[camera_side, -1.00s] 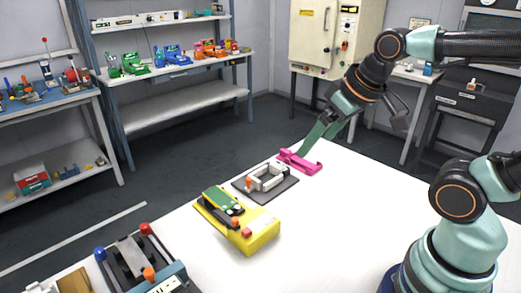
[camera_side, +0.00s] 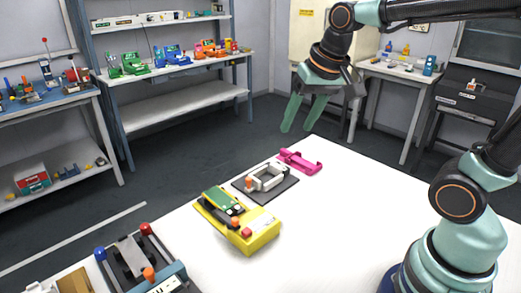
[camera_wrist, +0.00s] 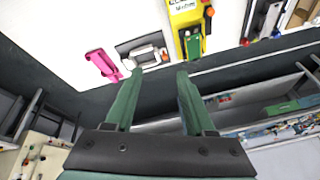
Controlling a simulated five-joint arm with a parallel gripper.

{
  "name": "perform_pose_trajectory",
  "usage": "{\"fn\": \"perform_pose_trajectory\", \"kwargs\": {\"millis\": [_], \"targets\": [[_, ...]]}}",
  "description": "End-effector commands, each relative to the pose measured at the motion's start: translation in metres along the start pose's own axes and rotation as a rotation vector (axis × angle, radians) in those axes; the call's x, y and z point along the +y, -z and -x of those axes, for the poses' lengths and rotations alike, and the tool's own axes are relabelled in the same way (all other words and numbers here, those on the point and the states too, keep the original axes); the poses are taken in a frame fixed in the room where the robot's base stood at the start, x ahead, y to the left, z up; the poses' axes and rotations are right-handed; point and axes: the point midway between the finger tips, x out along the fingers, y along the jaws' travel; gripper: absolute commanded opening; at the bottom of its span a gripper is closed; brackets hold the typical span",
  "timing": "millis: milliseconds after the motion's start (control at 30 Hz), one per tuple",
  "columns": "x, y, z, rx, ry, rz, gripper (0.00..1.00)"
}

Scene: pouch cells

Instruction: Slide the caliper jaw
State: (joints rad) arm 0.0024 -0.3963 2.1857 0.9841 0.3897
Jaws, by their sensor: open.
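A white C-shaped frame with an orange knob (camera_side: 264,178) sits on a dark plate on the white table; it looks like the caliper, though its jaw is too small to make out. It also shows in the wrist view (camera_wrist: 146,56). A pink U-shaped piece (camera_side: 300,162) lies just behind it and shows left of it in the wrist view (camera_wrist: 102,63). My gripper (camera_side: 297,129) is open and empty, with two green fingers pointing down above and beyond the table's far edge, apart from both pieces. Both fingers show in the wrist view (camera_wrist: 160,74).
A yellow device with a green top (camera_side: 238,222) stands nearer than the white frame. A dark fixture with blue and red knobs (camera_side: 135,258) is at the front left. The table's right side (camera_side: 350,215) is clear. Shelves (camera_side: 175,90) stand behind, beyond open floor.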

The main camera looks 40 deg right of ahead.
Motion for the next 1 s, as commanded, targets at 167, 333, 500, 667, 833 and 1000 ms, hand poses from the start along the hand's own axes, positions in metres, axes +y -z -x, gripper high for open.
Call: {"fn": "perform_pose_trajectory", "kwargs": {"millis": [167,333,500,667,833,1000], "targets": [[-0.014,0.036,-0.020,-0.076,-0.044,-0.257,0.55],[-0.025,0.066,-0.047,-0.134,-0.101,-0.504,0.55],[-0.034,0.089,-0.085,-0.180,-0.174,-0.750,0.55],[-0.039,0.104,-0.123,-0.206,-0.247,-0.961,0.55],[-0.041,0.110,-0.151,-0.217,-0.304,-1.108,0.55],[-0.041,0.111,-0.162,-0.219,-0.325,-1.161,0.55]]}}
